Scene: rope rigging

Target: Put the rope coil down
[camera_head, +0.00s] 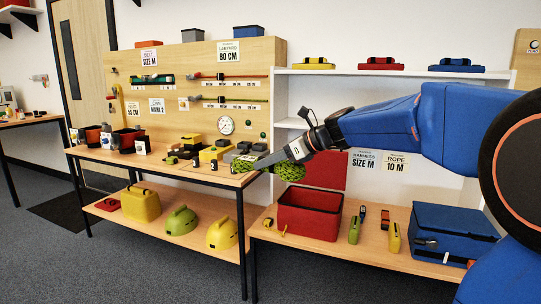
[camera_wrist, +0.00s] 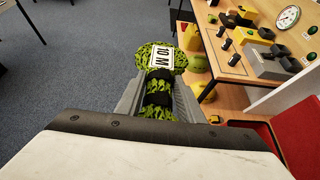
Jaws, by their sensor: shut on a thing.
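A green and black rope coil (camera_wrist: 147,64) with a "10 M" tag (camera_wrist: 160,58) is held between the fingers of my gripper (camera_wrist: 160,95) in the wrist view. In the head view my gripper (camera_head: 272,161) reaches in from the right and is shut on the coil (camera_head: 291,171). The coil hangs in the air near the right end of the workbench (camera_head: 195,174), up and left of the open red bin (camera_head: 309,222). My fingers hide part of the coil.
Several small devices and boxes crowd the workbench's right end, including a yellow box (camera_head: 214,153). The lower right shelf (camera_head: 330,246) holds the red bin, small green and yellow tools, and a blue case (camera_head: 452,238). Helmets (camera_head: 181,222) sit below the bench.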

